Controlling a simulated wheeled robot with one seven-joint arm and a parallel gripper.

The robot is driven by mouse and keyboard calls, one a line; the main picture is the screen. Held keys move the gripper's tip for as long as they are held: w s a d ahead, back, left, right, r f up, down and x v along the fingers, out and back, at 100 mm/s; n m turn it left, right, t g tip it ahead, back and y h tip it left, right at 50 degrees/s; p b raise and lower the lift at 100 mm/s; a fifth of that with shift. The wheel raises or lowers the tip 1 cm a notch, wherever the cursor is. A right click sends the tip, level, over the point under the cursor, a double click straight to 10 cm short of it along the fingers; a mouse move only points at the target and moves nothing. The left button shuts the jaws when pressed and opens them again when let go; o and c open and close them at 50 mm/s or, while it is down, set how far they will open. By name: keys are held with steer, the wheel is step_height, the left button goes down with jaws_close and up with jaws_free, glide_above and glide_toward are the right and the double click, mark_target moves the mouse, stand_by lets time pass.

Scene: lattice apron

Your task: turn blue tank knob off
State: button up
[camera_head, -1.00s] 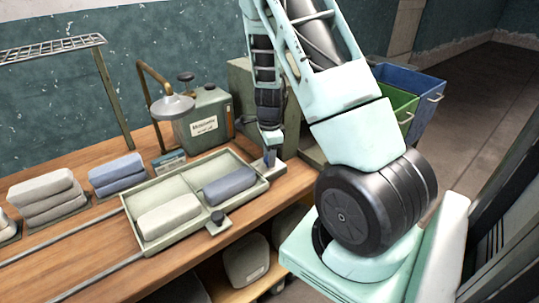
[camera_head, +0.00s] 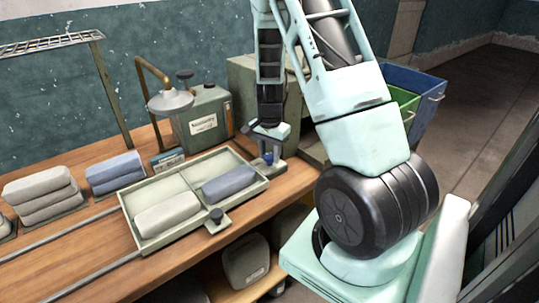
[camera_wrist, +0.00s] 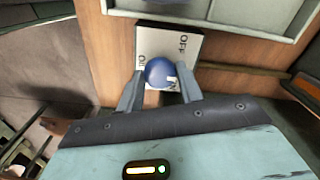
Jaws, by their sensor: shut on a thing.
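The blue knob (camera_wrist: 158,72) is round, with a small white mark on its edge, and sits on a pale plate (camera_wrist: 190,44) with black markings in the wrist view. My gripper (camera_wrist: 160,86) has one finger on each side of the knob and is shut on it. In the head view my gripper (camera_head: 267,150) points down at the table behind the tray's right end, and the knob (camera_head: 268,158) shows as a small blue spot between the fingers. Part of the knob's rim is hidden by the fingers. The plate's markings are too small to read fully.
A divided tray (camera_head: 157,246) holds a pale block and a blue-grey block, with a dark knob (camera_head: 216,216) at its front. A green-grey canister (camera_head: 205,125) and a lamp-like metal arm stand behind. Stacked blocks are at left. Blue and green bins (camera_head: 425,85) stand at right.

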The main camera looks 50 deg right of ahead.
mark_target(269, 156)
steer(key=n+b, duration=0.1)
steer(key=n, duration=0.3)
steer(key=shift+n, duration=0.4)
steer(key=n, duration=0.4)
steer(key=shift+n, duration=0.3)
steer(key=shift+r, duration=0.1)
steer(key=o, duration=1)
steer(key=shift+b, duration=0.3)
step_height(269, 156, up, 17)
steer(key=shift+r+b, duration=0.15)
steer(key=shift+b, duration=0.2)
